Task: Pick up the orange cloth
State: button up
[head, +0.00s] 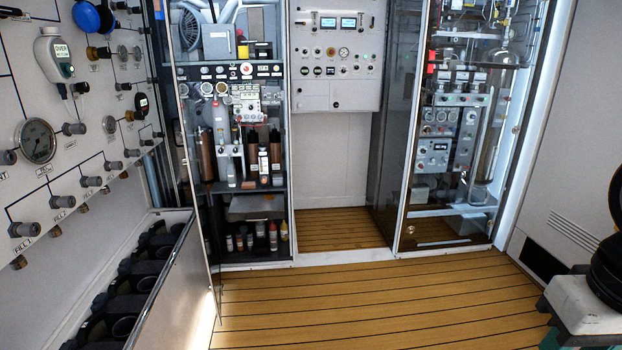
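I see no orange cloth in the head view. My gripper does not show in this view either. Inside the left cabinet (289,220) there are shelves with bottles and instruments, and no cloth stands out among them. The wooden floor (370,300) shows no cloth on its visible part.
A panel with a gauge (36,141) and valves fills the left wall. Below it is an open bin (170,262) holding dark fittings. A right cabinet (400,235) stands at the back. A white block (580,305) and black object (608,270) are at lower right. The middle floor is clear.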

aim_at(245, 185)
jog(key=u, duration=0.2)
jog(key=i, duration=1.9)
jog(key=u, duration=0.8)
jog(key=i, duration=2.2)
jog(key=u, duration=0.45)
